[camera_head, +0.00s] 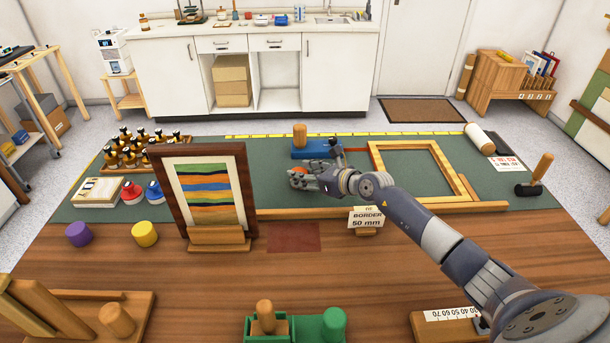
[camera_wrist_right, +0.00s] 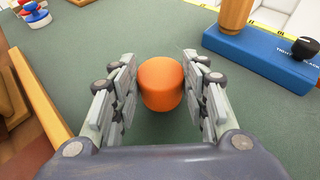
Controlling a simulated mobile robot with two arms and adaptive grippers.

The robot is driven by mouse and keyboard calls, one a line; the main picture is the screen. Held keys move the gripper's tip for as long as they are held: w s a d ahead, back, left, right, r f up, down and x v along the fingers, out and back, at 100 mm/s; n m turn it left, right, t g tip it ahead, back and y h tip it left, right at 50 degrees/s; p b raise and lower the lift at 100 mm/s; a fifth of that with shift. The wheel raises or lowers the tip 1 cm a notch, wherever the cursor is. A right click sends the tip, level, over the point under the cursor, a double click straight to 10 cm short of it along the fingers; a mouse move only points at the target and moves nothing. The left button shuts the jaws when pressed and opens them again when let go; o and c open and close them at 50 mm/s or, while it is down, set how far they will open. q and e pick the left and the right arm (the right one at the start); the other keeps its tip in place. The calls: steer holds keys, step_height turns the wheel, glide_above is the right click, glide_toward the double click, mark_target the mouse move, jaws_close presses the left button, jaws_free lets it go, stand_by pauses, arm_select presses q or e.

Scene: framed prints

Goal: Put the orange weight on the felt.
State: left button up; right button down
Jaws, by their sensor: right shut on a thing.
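The orange weight (camera_wrist_right: 160,84) is a rounded orange cylinder. In the head view only a bit of it (camera_head: 299,170) shows behind my right gripper (camera_head: 300,178). My right gripper, also in the wrist view (camera_wrist_right: 160,90), is shut on the weight, with a finger on each side. It is over the green mat, behind the framed picture's right side; whether the weight touches the mat I cannot tell. A flat dark red square (camera_head: 293,237), which looks like the felt, lies bare on the wooden table, right of the framed picture. My left gripper is not in view.
The framed striped picture (camera_head: 208,195) stands upright left of the red square. A "BORDER 50 mm" sign (camera_head: 366,219) stands to its right, and a wooden strip (camera_head: 330,211) runs behind it. A blue tool (camera_head: 317,148) is behind my gripper. Purple (camera_head: 78,234) and yellow (camera_head: 145,234) weights stand at left.

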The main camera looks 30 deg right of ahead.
steer(key=shift+w+f, duration=0.1)
steer(key=shift+f, duration=0.1)
steer(key=c, duration=0.9)
jaws_free()
steer(key=shift+f, duration=0.1)
steer(key=v, duration=1)
steer(key=shift+s+d, duration=0.1)
steer(key=shift+s, duration=0.3)
steer(key=shift+v, duration=0.8)
steer(key=shift+w, duration=0.1)
